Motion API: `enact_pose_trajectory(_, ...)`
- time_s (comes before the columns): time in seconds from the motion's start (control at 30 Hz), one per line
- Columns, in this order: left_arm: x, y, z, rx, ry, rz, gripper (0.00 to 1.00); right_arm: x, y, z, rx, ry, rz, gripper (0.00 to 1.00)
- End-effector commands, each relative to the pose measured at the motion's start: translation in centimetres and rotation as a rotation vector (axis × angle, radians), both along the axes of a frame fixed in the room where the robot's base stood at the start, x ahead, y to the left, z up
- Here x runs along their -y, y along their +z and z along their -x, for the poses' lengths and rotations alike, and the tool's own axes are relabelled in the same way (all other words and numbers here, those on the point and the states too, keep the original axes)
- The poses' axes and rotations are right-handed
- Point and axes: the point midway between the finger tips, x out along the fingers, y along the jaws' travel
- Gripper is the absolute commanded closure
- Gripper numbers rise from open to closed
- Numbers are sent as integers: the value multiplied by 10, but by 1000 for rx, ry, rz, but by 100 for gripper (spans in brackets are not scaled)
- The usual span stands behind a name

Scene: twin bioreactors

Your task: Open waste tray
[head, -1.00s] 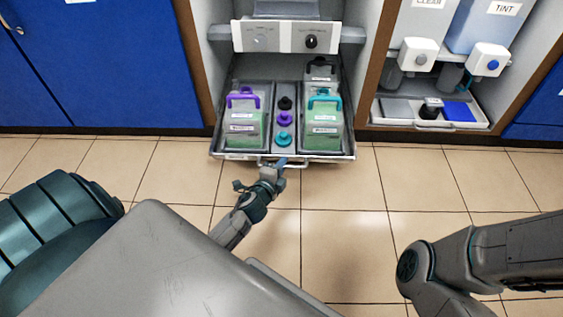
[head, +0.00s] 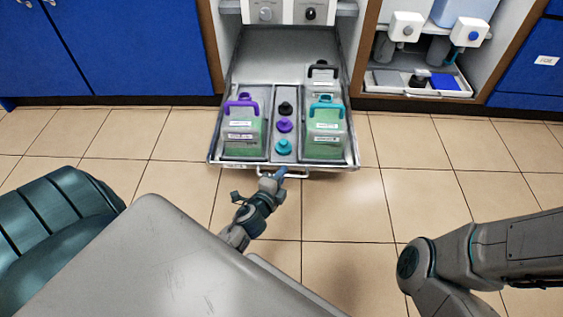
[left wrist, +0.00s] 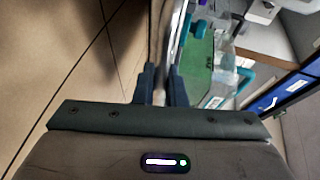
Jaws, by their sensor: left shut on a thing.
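The waste tray (head: 345,160) is a grey drawer pulled far out of the cabinet over the tiled floor. It holds green-filled containers, one with a purple handle (head: 242,127) and one with a teal handle (head: 324,130). My left gripper (head: 281,173) is at the tray's front bar handle (head: 297,175) and is shut on it. In the left wrist view the two fingers (left wrist: 160,88) close around the handle (left wrist: 160,95), beside the tray's front edge. My right arm shows at the lower right, but its gripper is out of view.
Black, purple and teal caps (head: 284,126) sit in the tray's middle strip. A dark-handled container (head: 322,75) stands behind the teal one. Blue cabinets (head: 130,45) flank the bay. Another bay with a smaller tray (head: 415,92) is at the right.

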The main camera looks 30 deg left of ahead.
Motion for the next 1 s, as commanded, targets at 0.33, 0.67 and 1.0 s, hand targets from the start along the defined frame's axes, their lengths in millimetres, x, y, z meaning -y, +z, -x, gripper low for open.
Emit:
enact_pose_trajectory(0.33, 1, -1, 3, -2, 0, -2, 100, 0, 0, 0, -1, 0, 0, 64)
enact_pose_trajectory(0.67, 1, 0, 3, -1, 1, -2, 68, 0, 0, -1, -1, 0, 0, 64)
enact_pose_trajectory(1.0, 2, 0, 7, -1, 0, 0, 68, 0, 0, -1, -1, 0, 0, 64)
